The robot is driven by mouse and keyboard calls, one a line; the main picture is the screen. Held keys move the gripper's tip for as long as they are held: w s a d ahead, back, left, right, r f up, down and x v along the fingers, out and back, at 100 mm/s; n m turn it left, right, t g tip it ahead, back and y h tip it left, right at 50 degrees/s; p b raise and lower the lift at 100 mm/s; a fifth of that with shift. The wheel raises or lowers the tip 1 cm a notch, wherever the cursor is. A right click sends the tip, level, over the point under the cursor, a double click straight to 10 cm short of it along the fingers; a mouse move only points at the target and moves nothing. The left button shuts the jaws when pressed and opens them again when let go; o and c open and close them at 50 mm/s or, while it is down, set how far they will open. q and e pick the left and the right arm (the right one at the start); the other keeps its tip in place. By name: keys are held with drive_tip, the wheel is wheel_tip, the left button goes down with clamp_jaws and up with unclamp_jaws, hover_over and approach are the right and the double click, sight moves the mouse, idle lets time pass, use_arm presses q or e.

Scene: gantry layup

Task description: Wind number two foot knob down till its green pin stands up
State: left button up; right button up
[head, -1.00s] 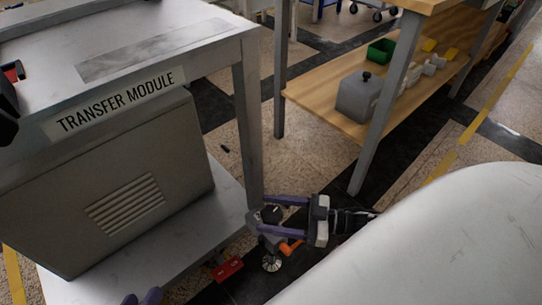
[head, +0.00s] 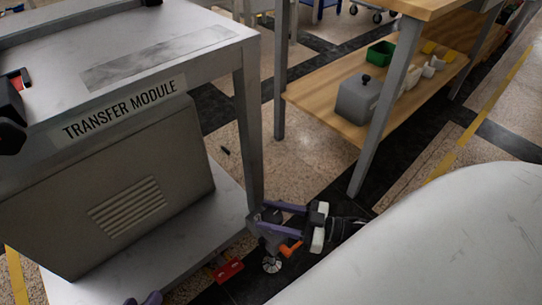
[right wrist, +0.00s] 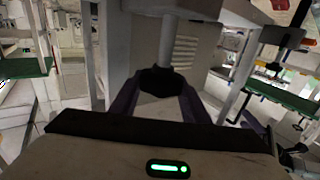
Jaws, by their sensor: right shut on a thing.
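The black foot knob (right wrist: 162,80) sits between the two purple fingers of my right gripper (head: 266,218), which is shut on it, as the right wrist view shows. A grey post rises above the knob in that view. In the head view the fingers cover most of the knob, at the near right leg of the transfer module (head: 127,107). A round metal foot (head: 272,265) and an orange lever (head: 291,248) show just below. I cannot make out a green pin or a number. Purple tips of my left gripper (head: 143,299) show at the bottom edge; their opening is unclear.
A red block (head: 228,271) lies low beside the foot. The module's lower shelf (head: 190,255) is left of my right gripper. A wooden bench (head: 310,105) with a grey box (head: 360,98) and a green bin (head: 381,52) stands behind.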

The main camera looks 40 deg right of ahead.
drive_tip(key=shift+s+r+m+t+h+p, duration=0.1)
drive_tip(key=shift+r+m+t+h+p, duration=0.1)
drive_tip(key=shift+m+t+h+p, duration=0.7)
drive_tip(key=m+t+h+p, duration=0.1)
drive_tip(key=m+h, duration=0.1)
drive_tip(key=h, duration=0.1)
drive_tip(key=shift+f+p, duration=0.1)
drive_tip(key=shift+p, duration=0.25)
drive_tip(key=shift+f+m+t+h+p, duration=0.1)
drive_tip(key=shift+m+t+h+p, duration=0.4)
drive_tip(key=shift+m+h, duration=0.95)
use_arm(q)
drive_tip(key=a+f, duration=0.1)
drive_tip(key=a+f+g+y, duration=0.1)
drive_tip(key=f, duration=0.1)
drive_tip(key=s+a+f+y, duration=0.1)
drive_tip(key=shift+s+a+f+g, duration=0.1)
drive_tip(key=shift+f+g, duration=0.2)
drive_tip(key=shift+g, duration=0.1)
use_arm(e)
drive_tip(key=shift+d+h, duration=0.1)
drive_tip(key=shift+h, duration=0.65)
drive_tip(key=shift+f, duration=0.1)
drive_tip(key=o, duration=1)
drive_tip(key=shift+o, duration=0.2)
